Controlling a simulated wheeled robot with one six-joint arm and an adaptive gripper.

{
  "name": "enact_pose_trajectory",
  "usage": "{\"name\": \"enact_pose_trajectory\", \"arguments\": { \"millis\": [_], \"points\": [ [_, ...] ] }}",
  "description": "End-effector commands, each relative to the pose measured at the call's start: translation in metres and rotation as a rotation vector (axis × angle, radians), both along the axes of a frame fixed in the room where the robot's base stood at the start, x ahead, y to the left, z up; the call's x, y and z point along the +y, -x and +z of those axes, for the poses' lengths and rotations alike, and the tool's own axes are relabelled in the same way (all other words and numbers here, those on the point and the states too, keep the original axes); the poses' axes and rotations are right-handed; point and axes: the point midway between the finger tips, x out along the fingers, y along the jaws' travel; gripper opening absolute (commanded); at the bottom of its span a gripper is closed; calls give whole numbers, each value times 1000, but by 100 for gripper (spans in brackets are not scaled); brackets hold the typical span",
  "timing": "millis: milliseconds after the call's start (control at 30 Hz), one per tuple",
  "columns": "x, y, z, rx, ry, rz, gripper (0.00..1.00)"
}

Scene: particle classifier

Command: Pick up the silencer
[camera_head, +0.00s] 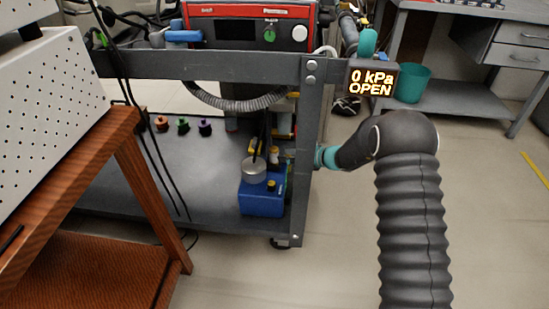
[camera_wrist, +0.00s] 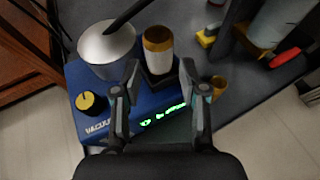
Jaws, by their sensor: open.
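In the wrist view a short upright cylinder with a brown-gold top and a pale band, which looks like the silencer (camera_wrist: 158,50), stands on a dark base on the blue vacuum pump (camera_wrist: 88,120). My gripper (camera_wrist: 160,68) is open, with one finger to each side of the cylinder's lower part. I cannot tell whether either finger touches it. The blue pump (camera_head: 262,201) also shows in the head view, on the cart's lower shelf. There my gripper is mostly hidden near the cart's post.
A grey metal canister (camera_wrist: 107,48) with a black hose stands on the pump, close to the left finger. A yellow knob (camera_wrist: 90,103) is on the pump. The cart's grey post (camera_head: 308,150) is close to my arm. Several coloured knobs (camera_head: 183,126) sit on the shelf.

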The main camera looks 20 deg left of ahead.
Motion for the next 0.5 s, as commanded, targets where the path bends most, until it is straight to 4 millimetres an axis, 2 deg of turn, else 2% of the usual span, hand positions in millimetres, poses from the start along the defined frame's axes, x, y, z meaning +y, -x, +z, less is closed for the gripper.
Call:
{"name": "enact_pose_trajectory", "arguments": {
  "millis": [267,500],
  "points": [
    [17,-3,-8,-1,1,0,43],
    [46,-8,-23,-2,1,2,43]
  ]
}}
